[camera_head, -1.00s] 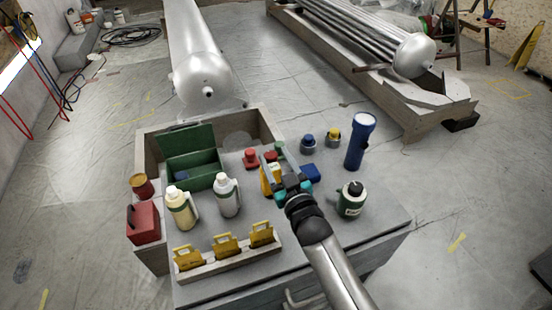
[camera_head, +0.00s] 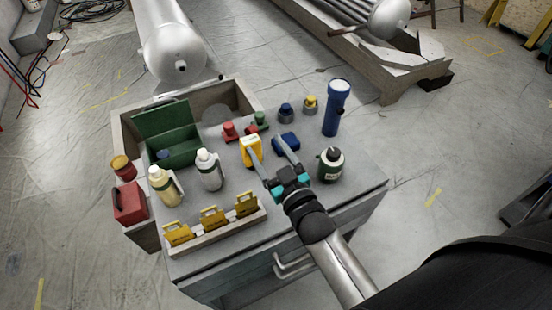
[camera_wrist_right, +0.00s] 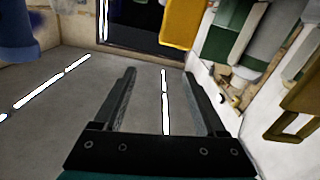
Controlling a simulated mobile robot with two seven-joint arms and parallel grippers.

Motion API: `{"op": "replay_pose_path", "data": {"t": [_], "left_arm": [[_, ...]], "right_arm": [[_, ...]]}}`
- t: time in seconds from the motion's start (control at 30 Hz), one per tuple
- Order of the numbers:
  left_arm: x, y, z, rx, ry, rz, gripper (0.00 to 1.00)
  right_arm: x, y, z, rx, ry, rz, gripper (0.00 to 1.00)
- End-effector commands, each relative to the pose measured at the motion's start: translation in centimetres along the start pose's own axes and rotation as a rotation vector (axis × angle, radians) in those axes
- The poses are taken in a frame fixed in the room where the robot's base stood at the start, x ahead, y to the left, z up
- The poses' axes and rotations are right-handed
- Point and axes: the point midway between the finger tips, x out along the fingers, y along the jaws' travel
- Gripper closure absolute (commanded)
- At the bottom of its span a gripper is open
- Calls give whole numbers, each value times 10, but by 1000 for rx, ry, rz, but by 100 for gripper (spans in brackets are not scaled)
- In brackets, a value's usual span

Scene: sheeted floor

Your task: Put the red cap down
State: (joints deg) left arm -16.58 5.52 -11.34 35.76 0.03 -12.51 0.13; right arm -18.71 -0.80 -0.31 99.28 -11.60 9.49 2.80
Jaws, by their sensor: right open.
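Two small red pieces are on the grey table top: a larger red one (camera_head: 230,131) and, just right of it, a smaller red cap-like piece (camera_head: 252,129). Which one is the red cap is hard to tell at this size. My right gripper (camera_head: 264,143) is open, its fingers wide apart, on the near side of the smaller red piece and apart from it. In the right wrist view the gap between the fingers (camera_wrist_right: 165,85) is empty. The red pieces cannot be made out there. My left gripper is not in view.
A yellow piece (camera_head: 250,152) and a blue piece (camera_head: 286,142) are close beside the fingers. Green (camera_head: 261,120), blue (camera_head: 286,113) and yellow-topped (camera_head: 309,105) pieces stand behind.

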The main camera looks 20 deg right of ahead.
Motion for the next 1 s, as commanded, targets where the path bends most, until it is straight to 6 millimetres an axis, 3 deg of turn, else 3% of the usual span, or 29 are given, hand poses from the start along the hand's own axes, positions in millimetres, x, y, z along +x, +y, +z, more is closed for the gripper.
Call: {"op": "replay_pose_path", "data": {"t": [0.1, 0.33, 1.0], "left_arm": [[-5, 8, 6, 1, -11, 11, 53], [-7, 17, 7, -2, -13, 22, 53], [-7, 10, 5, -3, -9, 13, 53]], "right_arm": [[-20, 0, 0, 1, -3, 0, 27], [-40, 0, 0, 0, 0, 0, 27], [-43, 0, 0, 0, 1, 0, 27]]}}
